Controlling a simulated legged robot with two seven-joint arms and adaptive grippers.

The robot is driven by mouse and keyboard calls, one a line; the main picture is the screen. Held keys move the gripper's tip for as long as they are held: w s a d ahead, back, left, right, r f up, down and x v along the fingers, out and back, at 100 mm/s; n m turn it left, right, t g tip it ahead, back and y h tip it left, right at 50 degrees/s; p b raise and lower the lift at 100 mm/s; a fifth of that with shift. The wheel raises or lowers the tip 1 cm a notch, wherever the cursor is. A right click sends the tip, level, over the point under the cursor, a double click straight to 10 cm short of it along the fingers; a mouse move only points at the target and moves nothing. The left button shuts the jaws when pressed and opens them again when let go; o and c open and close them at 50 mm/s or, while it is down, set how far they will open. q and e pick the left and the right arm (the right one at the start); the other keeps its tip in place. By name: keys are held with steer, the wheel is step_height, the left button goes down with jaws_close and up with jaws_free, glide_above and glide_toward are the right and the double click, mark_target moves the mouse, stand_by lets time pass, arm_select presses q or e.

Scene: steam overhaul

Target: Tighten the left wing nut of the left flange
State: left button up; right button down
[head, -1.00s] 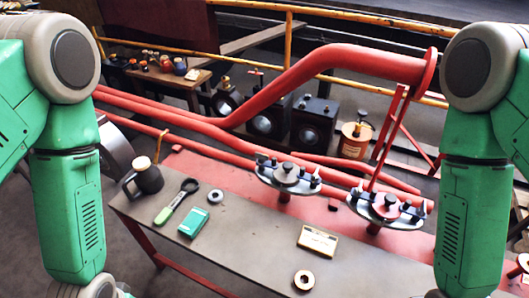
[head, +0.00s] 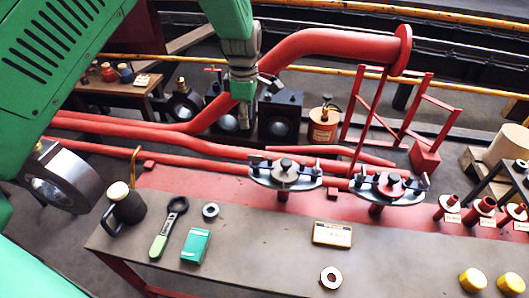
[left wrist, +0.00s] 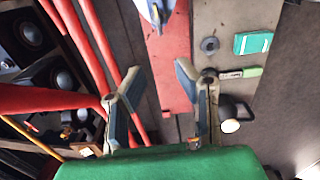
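In the left wrist view the gripper (left wrist: 160,76) is open and empty, with part of a flange (left wrist: 155,10) at the top edge. My right gripper is out of view.
Red pipes (head: 310,45) run behind. Red fittings (head: 480,208) stand at right.

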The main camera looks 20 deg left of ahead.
arm_select(q)
glide_above(249, 155)
step_height(249, 155, down, 5)
steer(key=shift+w+d+f+b, duration=0.1)
steer(key=shift+f+b, duration=0.05)
steer(key=shift+b, duration=0.25)
steer(key=shift+f+b, duration=0.5)
steer(key=shift+f, duration=3.65)
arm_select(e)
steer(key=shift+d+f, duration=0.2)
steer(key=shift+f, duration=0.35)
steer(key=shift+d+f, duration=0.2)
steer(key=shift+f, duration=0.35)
arm_select(q)
steer(key=shift+a, duration=0.25)
steer(key=c, duration=0.5)
steer(key=shift+a, duration=0.2)
jaws_close()
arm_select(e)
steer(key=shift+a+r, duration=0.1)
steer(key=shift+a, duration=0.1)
